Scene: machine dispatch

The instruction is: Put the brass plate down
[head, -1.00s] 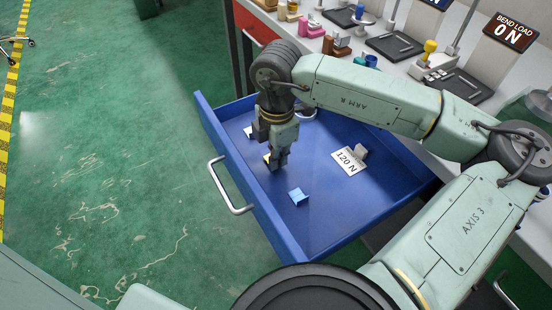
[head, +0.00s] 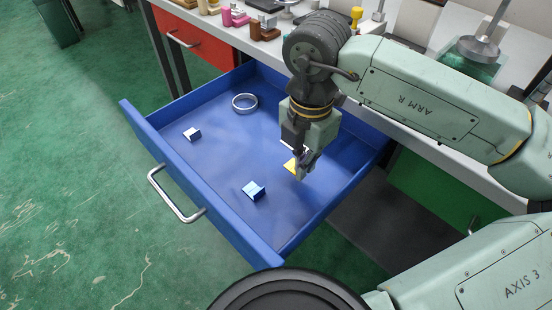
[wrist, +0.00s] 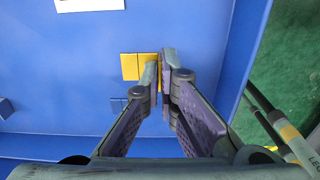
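The brass plate (head: 291,166) is a small yellow piece at the tips of my gripper (head: 303,172), inside the blue drawer (head: 222,205). In the wrist view the plate (wrist: 131,67) shows to the left of the fingertips, and my gripper (wrist: 162,68) is shut on its right edge. The blue drawer floor lies beneath it. I cannot tell whether the plate touches the floor. A white card (wrist: 88,4) lies at the top of the wrist view; in the head view my gripper mostly hides it.
A pale blue block (head: 254,190), a white block (head: 192,134) and a metal ring (head: 244,102) lie in the drawer. The drawer's right wall (wrist: 232,60) is close to my gripper. A workbench with fixtures stands behind.

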